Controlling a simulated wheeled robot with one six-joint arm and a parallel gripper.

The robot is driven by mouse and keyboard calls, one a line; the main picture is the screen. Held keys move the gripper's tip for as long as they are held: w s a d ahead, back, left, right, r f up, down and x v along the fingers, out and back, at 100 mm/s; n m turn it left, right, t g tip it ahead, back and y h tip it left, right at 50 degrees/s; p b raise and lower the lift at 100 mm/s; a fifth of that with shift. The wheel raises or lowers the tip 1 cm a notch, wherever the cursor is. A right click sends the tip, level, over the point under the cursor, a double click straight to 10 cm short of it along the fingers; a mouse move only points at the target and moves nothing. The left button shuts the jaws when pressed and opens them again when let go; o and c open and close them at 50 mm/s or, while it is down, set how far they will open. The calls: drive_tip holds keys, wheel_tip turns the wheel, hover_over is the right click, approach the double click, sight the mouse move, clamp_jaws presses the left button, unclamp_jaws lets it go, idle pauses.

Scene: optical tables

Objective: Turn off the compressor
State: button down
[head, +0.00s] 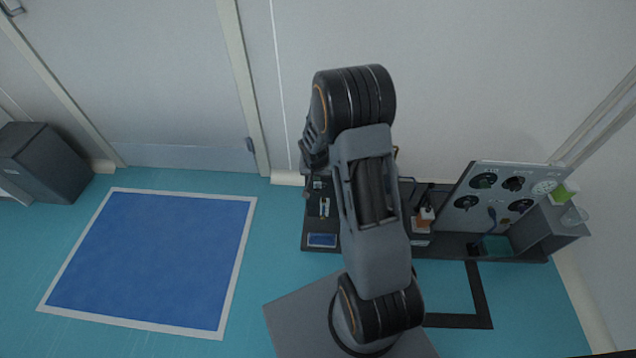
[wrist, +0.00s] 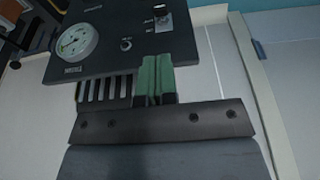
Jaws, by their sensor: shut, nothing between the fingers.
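A black panel (wrist: 110,40), which looks like the compressor's front, fills the upper left of the wrist view. It bears a round white gauge (wrist: 76,41), a small round knob (wrist: 126,44) and a switch on a silver plate (wrist: 163,18). Labels beside them are too small to read. My gripper (wrist: 154,72) has green fingertips pressed together with nothing between them. They overlap the panel's lower edge in the picture, below the switch; I cannot tell whether they touch. In the head view my arm hides the gripper, and I cannot make out the compressor there.
A dark bench (head: 433,244) runs along the wall, carrying small items and a grey panel (head: 502,198) with several dials. A blue floor mat (head: 150,260) and a dark bin (head: 45,160) are at left. The floor between mat and bench is clear.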

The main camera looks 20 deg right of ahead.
sight(319, 189)
drive_tip(key=shift+f, duration=0.1)
drive_tip(key=b+x, duration=0.3)
drive_tip(key=x, duration=0.6)
drive_tip(key=shift+d+f, duration=0.1)
drive_tip(key=shift+f, duration=0.05)
drive_tip(key=shift+w+f, duration=0.15)
drive_tip(key=shift+f, duration=0.1)
drive_tip(key=shift+d, duration=0.15)
drive_tip(key=shift+d+f, duration=0.1)
